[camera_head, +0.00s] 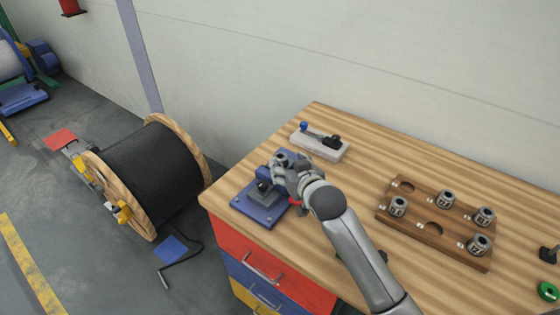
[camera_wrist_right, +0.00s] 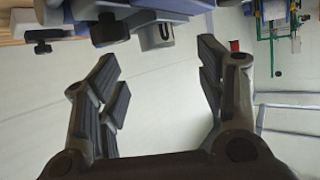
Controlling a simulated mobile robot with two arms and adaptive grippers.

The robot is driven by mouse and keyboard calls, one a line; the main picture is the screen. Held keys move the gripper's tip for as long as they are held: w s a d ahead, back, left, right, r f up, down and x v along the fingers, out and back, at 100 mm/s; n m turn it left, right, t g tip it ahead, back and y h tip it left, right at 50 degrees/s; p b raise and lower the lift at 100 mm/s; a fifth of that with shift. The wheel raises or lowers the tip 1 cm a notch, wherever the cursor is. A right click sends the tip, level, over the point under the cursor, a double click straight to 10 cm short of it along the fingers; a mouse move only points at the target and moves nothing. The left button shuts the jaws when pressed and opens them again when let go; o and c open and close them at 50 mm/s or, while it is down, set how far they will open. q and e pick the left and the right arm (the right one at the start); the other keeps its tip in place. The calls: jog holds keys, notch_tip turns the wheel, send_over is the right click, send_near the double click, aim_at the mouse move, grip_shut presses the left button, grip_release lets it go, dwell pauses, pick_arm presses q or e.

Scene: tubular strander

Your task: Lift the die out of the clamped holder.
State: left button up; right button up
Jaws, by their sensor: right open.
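The holder has a blue base plate (camera_head: 262,211) near the left edge of the bench, with a grey block and a dark knob on it. My right gripper (camera_head: 284,168) is over the back of the holder and hides part of it. In the right wrist view my right gripper (camera_wrist_right: 160,85) is open, with only the pale wall between its fingers. A grey piece with a dark slot (camera_wrist_right: 157,34) is beyond the fingertips, by the holder's underlit parts; I cannot tell if it is the die. My left gripper is not in view.
A wooden rack (camera_head: 412,224) at the right holds several grey dies, with some sockets empty. A pale block with a black clamp (camera_head: 319,143) stands behind the holder. A green ring (camera_head: 547,291) lies at the far right. A cable reel (camera_head: 150,172) stands left of the bench.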

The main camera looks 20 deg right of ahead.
aim_at(282, 161)
jog(key=shift+w+f, duration=0.15)
jog(key=shift+w, duration=0.2)
jog(key=shift+w+f+p, duration=0.2)
jog(key=shift+w+p, duration=0.15)
jog(key=shift+w, duration=0.35)
jog(key=x, duration=0.2)
jog(key=shift+w+f+p, duration=0.3)
jog(key=shift+w+f, duration=0.3)
jog(key=shift+w, duration=0.05)
jog(key=shift+s, duration=0.15)
jog(key=c, duration=1)
jog(key=shift+f, duration=0.1)
grip_shut()
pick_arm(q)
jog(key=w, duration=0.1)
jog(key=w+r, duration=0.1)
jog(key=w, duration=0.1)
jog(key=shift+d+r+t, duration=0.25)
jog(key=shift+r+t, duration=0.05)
